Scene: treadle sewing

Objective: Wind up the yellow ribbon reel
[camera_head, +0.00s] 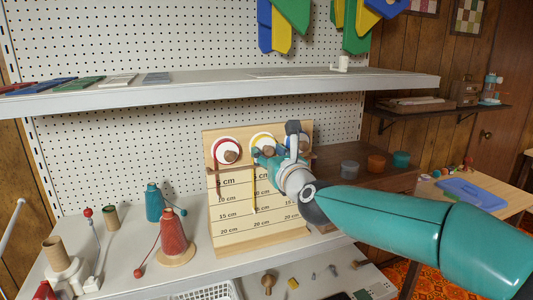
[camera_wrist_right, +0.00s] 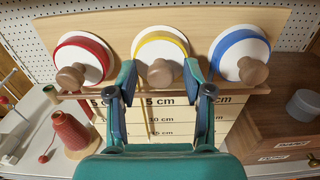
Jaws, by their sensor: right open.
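The yellow ribbon reel (camera_head: 262,139) is a white disc with a yellow rim and a wooden knob, the middle of three reels on an upright wooden board (camera_head: 225,245). It also shows in the right wrist view (camera_wrist_right: 158,38), with its knob (camera_wrist_right: 160,73) facing me. The yellow ribbon (camera_head: 254,195) hangs down over the centimetre scale to about the 15 cm line. My right gripper (camera_head: 268,160) is in front of the reel and partly hides it. In the wrist view its open fingers (camera_wrist_right: 160,82) stand on either side of the knob; contact cannot be told. My left gripper is out of view.
The red reel (camera_wrist_right: 85,60) is left of the yellow one and the blue reel (camera_wrist_right: 240,55) right, close to the fingers. A teal cone spool (camera_head: 153,203) and a red cone spool (camera_head: 172,235) stand left. A white shelf (camera_head: 210,88) runs above the board.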

